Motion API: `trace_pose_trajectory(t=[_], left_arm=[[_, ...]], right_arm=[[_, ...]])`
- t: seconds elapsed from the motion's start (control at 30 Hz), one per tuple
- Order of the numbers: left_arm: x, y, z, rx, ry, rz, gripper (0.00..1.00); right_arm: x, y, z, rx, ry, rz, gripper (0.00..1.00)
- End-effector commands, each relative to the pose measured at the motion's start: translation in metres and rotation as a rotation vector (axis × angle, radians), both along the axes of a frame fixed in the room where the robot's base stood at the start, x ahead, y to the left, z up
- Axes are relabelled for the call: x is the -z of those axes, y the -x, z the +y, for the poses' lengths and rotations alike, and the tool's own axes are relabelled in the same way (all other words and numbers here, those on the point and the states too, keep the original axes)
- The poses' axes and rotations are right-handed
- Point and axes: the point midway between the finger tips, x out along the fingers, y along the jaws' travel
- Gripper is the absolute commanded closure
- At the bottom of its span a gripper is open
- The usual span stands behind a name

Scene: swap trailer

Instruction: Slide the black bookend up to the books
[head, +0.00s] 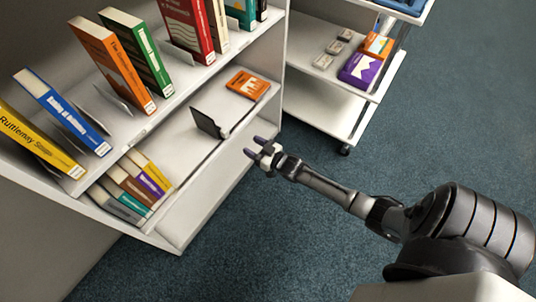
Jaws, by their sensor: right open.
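The black bookend (208,123) stands upright on the lower shelf (190,146), right of the middle. A group of several books (137,188) stands at the left end of the same shelf, with spines in grey, teal, brown, purple and yellow. Bare shelf lies between these books and the bookend. My right gripper (254,147) is open and empty, in front of the shelf's right part, to the right of and lower in the picture than the bookend, apart from it. My left gripper is not in view.
An orange book (248,84) lies flat on the lower shelf right of the bookend. The upper shelf (150,120) holds several upright books and bookends. A white trolley (337,80) with books and small items stands at the right. Carpet (330,240) is open in front.

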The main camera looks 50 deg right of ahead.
Motion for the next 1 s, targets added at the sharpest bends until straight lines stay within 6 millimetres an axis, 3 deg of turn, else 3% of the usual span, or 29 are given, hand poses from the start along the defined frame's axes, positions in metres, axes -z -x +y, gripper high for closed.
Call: trace_pose_trajectory(t=[0.13,0.33,0.53,1.0], left_arm=[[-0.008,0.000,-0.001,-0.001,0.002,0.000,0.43],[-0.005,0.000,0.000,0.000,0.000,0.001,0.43],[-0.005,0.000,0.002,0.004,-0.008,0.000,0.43],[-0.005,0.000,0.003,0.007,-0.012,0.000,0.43]], right_arm=[[0.001,0.028,-0.002,0.003,0.004,0.012,0.47],[0.036,0.028,-0.011,0.052,0.083,0.220,0.47],[0.055,0.034,-0.016,0.081,0.127,0.376,0.47],[0.062,0.040,-0.017,0.101,0.170,0.507,0.47]])
